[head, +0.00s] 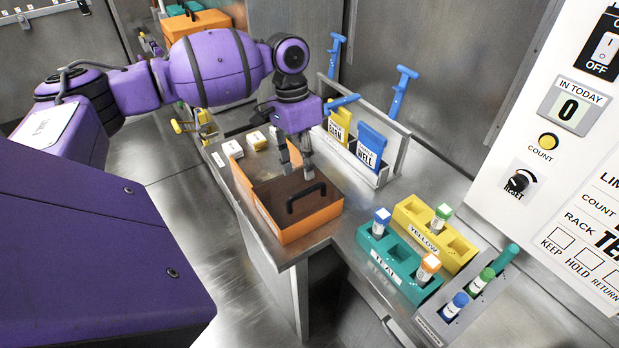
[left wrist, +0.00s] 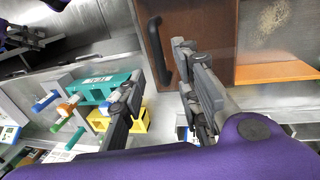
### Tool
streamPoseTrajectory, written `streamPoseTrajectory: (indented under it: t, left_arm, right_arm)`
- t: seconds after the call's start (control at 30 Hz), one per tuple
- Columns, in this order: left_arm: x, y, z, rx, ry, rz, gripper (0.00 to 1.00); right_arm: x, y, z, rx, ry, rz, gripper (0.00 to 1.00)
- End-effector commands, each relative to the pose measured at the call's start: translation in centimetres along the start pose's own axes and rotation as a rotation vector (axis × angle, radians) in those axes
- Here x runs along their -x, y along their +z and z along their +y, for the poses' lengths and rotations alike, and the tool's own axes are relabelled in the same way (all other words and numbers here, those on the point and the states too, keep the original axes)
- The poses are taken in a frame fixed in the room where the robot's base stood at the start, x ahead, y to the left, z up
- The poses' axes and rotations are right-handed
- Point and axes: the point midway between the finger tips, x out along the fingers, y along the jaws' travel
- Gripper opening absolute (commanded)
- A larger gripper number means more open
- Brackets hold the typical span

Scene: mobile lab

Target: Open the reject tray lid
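The reject tray is an orange box (head: 312,224) at the bench's front corner in the head view. Its brown lid (head: 284,188) bears a black bar handle (head: 306,197) and covers the front part. The back part looks uncovered. My left gripper (head: 298,172) is above the lid, just behind the handle in the head view. In the left wrist view, its fingers (left wrist: 155,85) are spread with nothing held between them. The handle (left wrist: 158,50) shows beyond the gap, near one finger, and the lid (left wrist: 205,35) lies behind. Contact cannot be told. A dark gripper-like shape, probably my right gripper, shows at upper left there.
A teal rack (head: 377,258) and a yellow rack (head: 432,232) with capped tubes stand right of the tray. A holder with yellow and blue pouches (head: 371,146) stands behind it. A white control panel (head: 560,160) is at right.

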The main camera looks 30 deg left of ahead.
Motion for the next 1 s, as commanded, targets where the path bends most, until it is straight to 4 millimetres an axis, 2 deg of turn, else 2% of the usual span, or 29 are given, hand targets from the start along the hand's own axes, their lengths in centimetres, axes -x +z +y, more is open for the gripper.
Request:
streamPoseTrajectory:
  t: [0.1,0.3,0.47,0.7,0.93,1.0]
  left_arm:
    - [-2.2,0.1,0.1,0.001,0.002,-0.004,0.3]
    - [-4.8,0.1,0.0,0.001,0.001,-0.001,0.3]
    - [-5.7,0.1,0.0,0.001,0.0,-0.001,0.3]
    - [-5.7,0.1,0.0,0.0,0.0,0.0,0.3]
    - [-5.7,0.0,0.0,0.0,0.0,0.0,0.0]
    - [-5.7,0.0,0.0,0.0,0.0,0.0,0.0]
  right_arm:
    - [0.1,0.3,-0.1,-0.003,0.0,-0.006,0.4]
    - [0.2,0.6,0.0,-0.004,0.001,-0.01,0.4]
    - [0.0,0.0,-0.1,-0.002,-0.001,0.0,0.4]
    - [0.0,-0.1,0.1,0.004,-0.001,0.004,0.4]
    - [0.0,-0.1,0.3,0.01,0.001,0.003,0.4]
    - [0.0,-0.1,0.3,0.01,0.001,0.002,0.4]
